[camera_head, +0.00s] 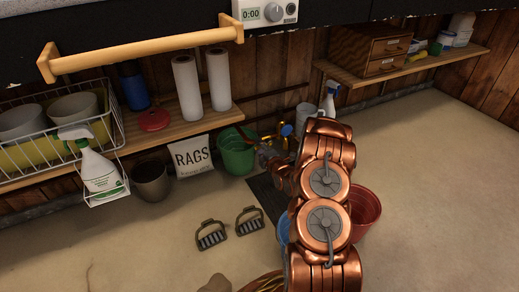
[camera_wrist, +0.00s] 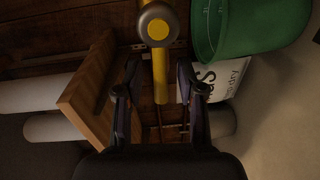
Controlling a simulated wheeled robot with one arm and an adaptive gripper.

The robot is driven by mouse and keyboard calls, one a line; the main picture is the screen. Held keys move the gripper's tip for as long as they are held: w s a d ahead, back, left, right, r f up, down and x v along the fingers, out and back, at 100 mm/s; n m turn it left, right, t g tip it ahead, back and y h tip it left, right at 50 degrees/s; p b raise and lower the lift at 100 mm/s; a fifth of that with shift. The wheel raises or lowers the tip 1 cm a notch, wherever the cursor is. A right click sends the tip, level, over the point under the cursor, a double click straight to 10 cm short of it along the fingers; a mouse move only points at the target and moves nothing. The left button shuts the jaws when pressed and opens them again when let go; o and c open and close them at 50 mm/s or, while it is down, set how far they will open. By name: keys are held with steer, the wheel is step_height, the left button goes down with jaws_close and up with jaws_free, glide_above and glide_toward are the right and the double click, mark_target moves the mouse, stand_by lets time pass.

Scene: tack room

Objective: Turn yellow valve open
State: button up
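The yellow valve (camera_wrist: 158,85) shows in the wrist view as a yellow bar with a round grey-and-yellow hub (camera_wrist: 157,24) at the top centre. My gripper (camera_wrist: 158,66) is open, with one dark finger on each side of the bar. Gaps show between the bar and both fingers. In the head view a small yellow part (camera_head: 283,127) shows by the back wall, partly behind my copper arm. My gripper (camera_head: 262,148) is small and dark there, just right of the green bucket.
The green bucket (camera_head: 237,157) stands close to my gripper and also shows in the wrist view (camera_wrist: 250,25). A red bucket (camera_head: 366,212) stands right of my arm. Stirrups (camera_head: 210,236) lie on open floor.

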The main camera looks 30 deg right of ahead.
steer(key=shift+c, duration=0.2)
jaws_close()
stand_by(0.6)
